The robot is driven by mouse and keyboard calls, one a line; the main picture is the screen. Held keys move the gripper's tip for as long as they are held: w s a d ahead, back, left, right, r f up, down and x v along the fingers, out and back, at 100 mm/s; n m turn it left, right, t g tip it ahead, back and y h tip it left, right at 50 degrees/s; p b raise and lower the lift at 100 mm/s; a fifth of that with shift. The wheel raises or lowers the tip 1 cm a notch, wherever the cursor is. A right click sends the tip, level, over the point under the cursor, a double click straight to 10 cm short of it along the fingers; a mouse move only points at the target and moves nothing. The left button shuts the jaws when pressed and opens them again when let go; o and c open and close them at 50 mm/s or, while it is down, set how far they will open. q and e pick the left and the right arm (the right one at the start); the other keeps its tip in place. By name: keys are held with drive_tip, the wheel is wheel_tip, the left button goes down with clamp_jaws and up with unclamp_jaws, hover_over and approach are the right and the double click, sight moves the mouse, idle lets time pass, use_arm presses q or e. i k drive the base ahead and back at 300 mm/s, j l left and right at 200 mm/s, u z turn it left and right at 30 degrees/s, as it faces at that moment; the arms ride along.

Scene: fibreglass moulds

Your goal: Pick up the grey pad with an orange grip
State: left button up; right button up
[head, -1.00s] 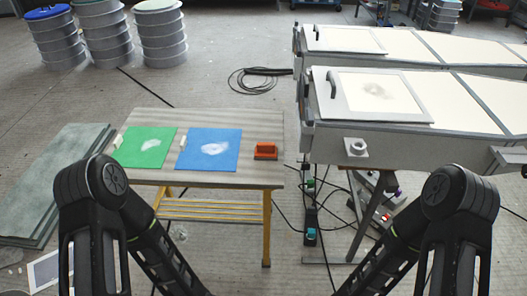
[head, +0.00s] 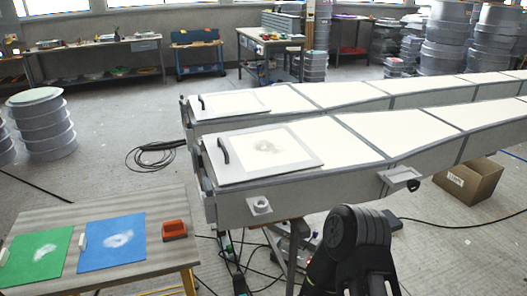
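The pad with an orange grip (head: 174,229) sits on the right part of a small striped wooden table (head: 160,203). Its grip is orange-red on top; its lower pad part is hard to make out at this size. It lies to the right of a blue sheet (head: 112,242) with a white powdery patch. A green sheet (head: 38,256) with a similar patch lies farther left. Only part of one of my arms shows at the bottom right, and no gripper fingers are in view. Nothing of mine touches the pad.
Two long white moulds stand right of the table; the near one (head: 420,137) carries a framed panel (head: 300,165) with a dark handle. Cables lie on the floor beneath. A cardboard box (head: 470,183) stands at the right. Stacked drums (head: 42,125) stand at the left.

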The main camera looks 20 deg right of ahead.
sight(173, 229)
drive_tip(key=i+l, duration=0.15)
drive_tip(key=l, duration=0.2)
drive_tip(key=i+l, duration=0.2)
drive_tip(key=l, duration=0.15)
drive_tip(key=i+l, duration=0.15)
drive_tip(key=l, duration=0.25)
drive_tip(key=i+l, duration=0.15)
drive_tip(key=l, duration=0.2)
